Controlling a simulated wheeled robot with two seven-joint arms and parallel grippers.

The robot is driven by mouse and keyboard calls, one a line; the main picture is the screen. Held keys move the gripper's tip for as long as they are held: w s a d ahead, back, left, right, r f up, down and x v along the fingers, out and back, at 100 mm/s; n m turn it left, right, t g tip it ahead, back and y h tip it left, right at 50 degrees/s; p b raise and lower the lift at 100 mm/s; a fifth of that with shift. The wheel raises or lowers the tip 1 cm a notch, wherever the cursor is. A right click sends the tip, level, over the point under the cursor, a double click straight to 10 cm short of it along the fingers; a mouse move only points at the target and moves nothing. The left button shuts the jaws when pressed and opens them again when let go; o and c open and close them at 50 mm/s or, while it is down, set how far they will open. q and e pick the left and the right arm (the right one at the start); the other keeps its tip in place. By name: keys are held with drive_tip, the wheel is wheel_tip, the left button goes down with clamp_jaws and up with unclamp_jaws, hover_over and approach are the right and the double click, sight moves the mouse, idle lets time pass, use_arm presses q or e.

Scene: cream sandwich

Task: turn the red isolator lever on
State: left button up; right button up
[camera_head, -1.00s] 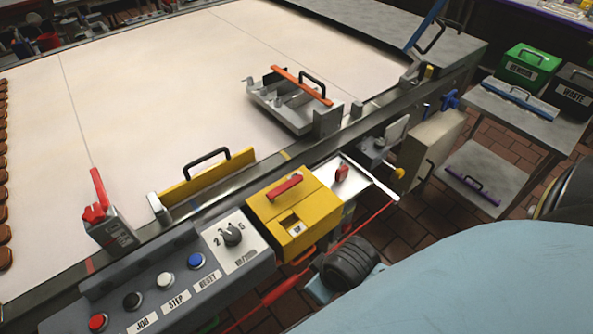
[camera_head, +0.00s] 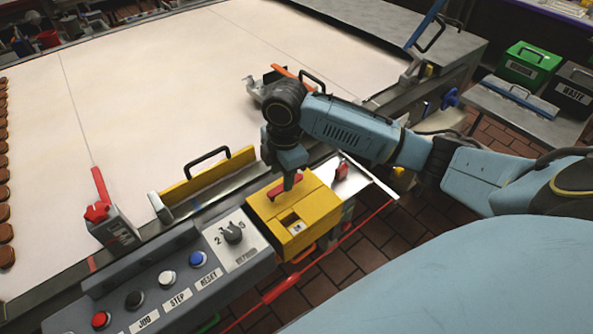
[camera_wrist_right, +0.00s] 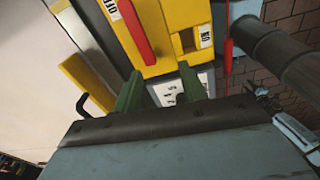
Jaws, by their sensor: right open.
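The red isolator lever (camera_head: 277,193) lies across the top of a yellow box (camera_head: 318,208). In the right wrist view, the red lever (camera_wrist_right: 132,32) runs along the yellow box (camera_wrist_right: 165,15), beside a label reading OFF. Another label, which looks like ON, sits by the small window. My right gripper (camera_head: 291,181) is over the lever in the head view and hides part of it. In the wrist view, its two green fingers (camera_wrist_right: 160,87) are apart with nothing between them; the lever is beyond their tips. My left gripper is not in view.
A grey control panel (camera_head: 150,290) with buttons and a dial (camera_head: 232,232) adjoins the box. A yellow guard with a black handle (camera_head: 208,175) stands behind it. Another red lever (camera_head: 99,190) is on a grey box at left. A red cable (camera_head: 345,240) runs in front.

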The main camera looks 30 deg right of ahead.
drive_tip(key=n, duration=0.1)
approach(297, 178)
drive_tip(key=shift+g+h, duration=0.3)
drive_tip(key=f, duration=0.7)
drive_tip(key=shift+w+a+f, duration=0.25)
drive_tip(key=shift+w+f, duration=0.1)
clamp_jaws()
